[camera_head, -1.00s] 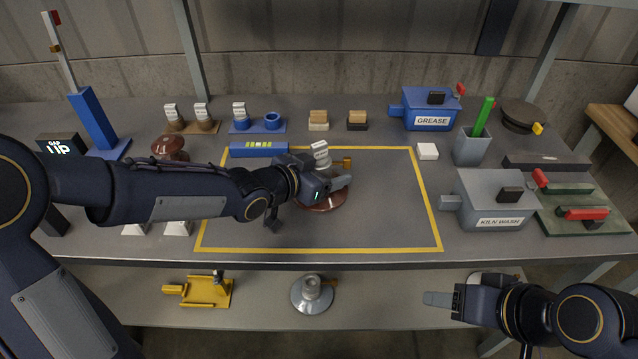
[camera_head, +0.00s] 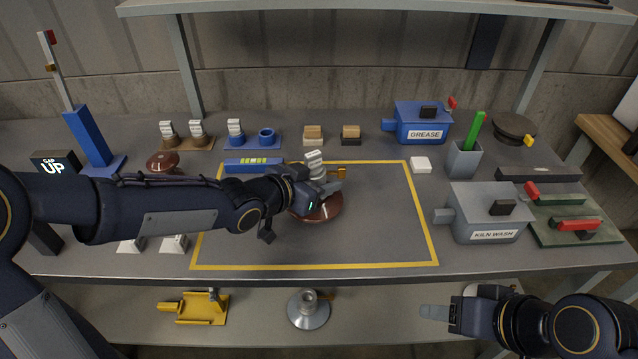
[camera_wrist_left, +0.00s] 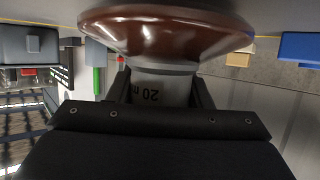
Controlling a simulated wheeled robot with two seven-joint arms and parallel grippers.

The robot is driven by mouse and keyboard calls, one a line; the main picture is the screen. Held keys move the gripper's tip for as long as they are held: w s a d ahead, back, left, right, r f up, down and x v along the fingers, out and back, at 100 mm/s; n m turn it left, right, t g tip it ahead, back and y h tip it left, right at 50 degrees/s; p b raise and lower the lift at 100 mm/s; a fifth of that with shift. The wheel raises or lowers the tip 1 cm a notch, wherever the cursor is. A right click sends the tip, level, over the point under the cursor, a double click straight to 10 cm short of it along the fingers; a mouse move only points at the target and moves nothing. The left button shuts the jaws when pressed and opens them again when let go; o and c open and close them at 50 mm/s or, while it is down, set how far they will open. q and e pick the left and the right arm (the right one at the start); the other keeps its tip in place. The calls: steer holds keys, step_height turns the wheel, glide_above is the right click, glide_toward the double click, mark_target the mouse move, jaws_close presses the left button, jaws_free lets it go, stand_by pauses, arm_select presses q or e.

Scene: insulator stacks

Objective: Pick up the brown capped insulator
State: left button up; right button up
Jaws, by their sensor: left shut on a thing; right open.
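In the left wrist view, the brown disc (camera_wrist_left: 165,35) fills the top and the pale cap, marked "20", sits between both fingers (camera_wrist_left: 163,88). Whether the disc touches the bench is hard to tell. Another brown disc (camera_head: 163,162) lies at the left, partly behind my left arm. My right gripper (camera_head: 436,313) is open and empty in front of the bench's front edge.
A blue GREASE box (camera_head: 421,123), a grey KILN WASH box (camera_head: 488,212) and a grey cup (camera_head: 463,160) stand on the right. A grey disc (camera_head: 308,312) is on the lower shelf.

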arm_select(q)
steer(key=s+r, duration=0.1)
steer(key=r, duration=0.2)
steer(key=s+r+p, duration=0.1)
steer(key=s+r, duration=0.1)
steer(key=s+r+p, duration=0.1)
steer(key=s+r, duration=0.1)
steer(key=r, duration=0.1)
steer(key=shift+s+a+r, duration=0.1)
steer(key=shift+s+r, duration=0.1)
steer(key=shift+r, duration=0.15)
steer(key=s+r+p, duration=0.1)
steer(key=s+r, duration=0.2)
steer(key=s, duration=0.5)
steer(key=shift+s, duration=0.3)
steer(key=shift+w+f, duration=0.1)
steer(key=shift+w+f+b, duration=1)
steer(key=shift+w+f, duration=1.05)
steer(key=shift+w, duration=0.25)
steer(key=shift+w+f+b, duration=1.05)
steer(key=shift+w+f, duration=1.05)
steer(key=shift+w, duration=0.25)
steer(key=shift+w+f+b, duration=1)
steer(key=shift+w+f, duration=1.05)
steer(key=shift+w, duration=0.25)
steer(key=shift+f, duration=0.2)
steer(key=shift+f, duration=0.15)
